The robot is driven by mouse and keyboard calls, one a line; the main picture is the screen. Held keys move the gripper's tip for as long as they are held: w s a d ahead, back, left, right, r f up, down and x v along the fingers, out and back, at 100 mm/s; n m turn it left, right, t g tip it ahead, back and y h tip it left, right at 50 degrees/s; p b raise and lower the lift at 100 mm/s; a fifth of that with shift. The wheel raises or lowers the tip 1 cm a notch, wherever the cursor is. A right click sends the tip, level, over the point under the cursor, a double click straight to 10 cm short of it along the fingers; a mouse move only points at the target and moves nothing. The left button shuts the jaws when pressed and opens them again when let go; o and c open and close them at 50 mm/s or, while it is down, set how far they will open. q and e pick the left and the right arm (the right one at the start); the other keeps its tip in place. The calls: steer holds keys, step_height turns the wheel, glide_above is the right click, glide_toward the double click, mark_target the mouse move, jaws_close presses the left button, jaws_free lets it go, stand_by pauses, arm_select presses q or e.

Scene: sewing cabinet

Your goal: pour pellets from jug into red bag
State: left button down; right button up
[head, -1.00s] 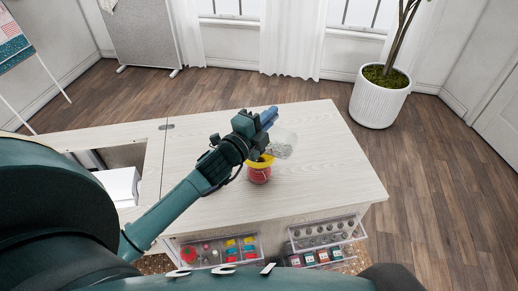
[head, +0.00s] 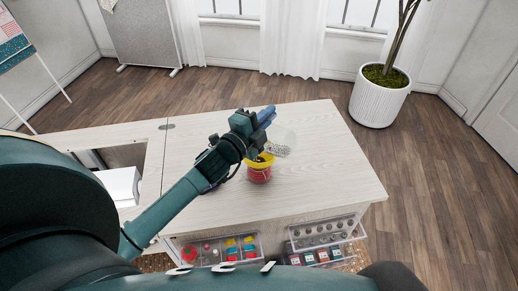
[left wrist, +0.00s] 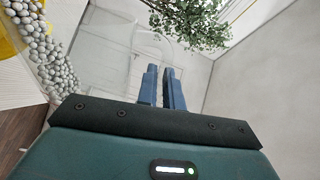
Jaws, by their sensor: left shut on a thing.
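My left gripper (head: 268,115) is over the table, shut on the clear jug (head: 285,142), which is tilted. In the left wrist view the blue fingers (left wrist: 162,88) close on the jug's clear handle, and grey pellets (left wrist: 45,45) lie along the jug's lower side toward its mouth. The red bag (head: 259,174) with a yellow rim stands upright on the table, just below the jug's mouth. Its yellow rim shows at the upper left of the left wrist view (left wrist: 8,40). Dark pellets seem to show at the bag's opening. My right gripper is out of view.
The pale wooden table (head: 330,165) is clear to the right and behind the bag. Open clear drawers (head: 322,233) with small items stick out at the table's front. A potted plant (head: 381,95) stands on the floor beyond the table.

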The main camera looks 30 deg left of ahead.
arm_select(q)
steer(key=shift+a+r, duration=0.1)
steer(key=shift+a, duration=0.15)
steer(key=shift+w+a+n, duration=0.25)
steer(key=shift+a+n, duration=0.55)
steer(key=shift+n, duration=0.3)
stand_by(1.1)
